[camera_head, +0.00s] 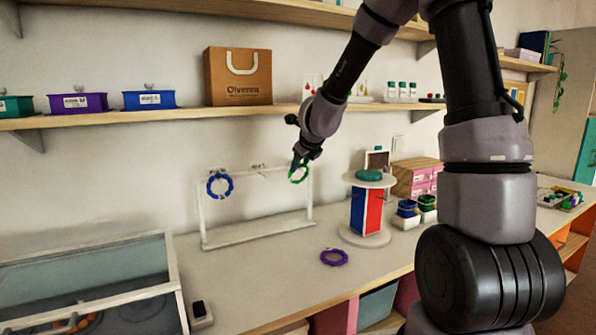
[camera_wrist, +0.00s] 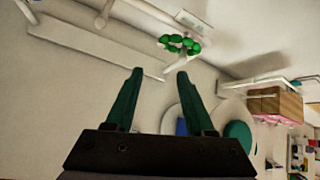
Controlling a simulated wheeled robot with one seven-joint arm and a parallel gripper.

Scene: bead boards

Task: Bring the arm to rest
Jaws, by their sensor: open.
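My gripper (camera_wrist: 159,76) is open, with two dark green fingers apart and nothing between them in the wrist view. In the head view my gripper (camera_head: 305,160) is at the right end of a white rack. A green bead ring (camera_head: 299,173) is at that end of the rack, just below the gripper. The green ring also shows in the wrist view (camera_wrist: 180,44), beyond the fingertips and apart from them. A blue bead ring (camera_head: 220,185) hangs at the left of the white rack (camera_head: 255,235). A purple bead ring (camera_head: 334,257) lies flat on the counter.
A round stand (camera_head: 366,209) with red and blue panels carries a teal ring (camera_head: 368,175). Small bins (camera_head: 408,209) and a drawer box (camera_head: 415,178) are to its right. A glass-topped case (camera_head: 90,280) is at left. A shelf with a paper bag (camera_head: 237,77) runs above.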

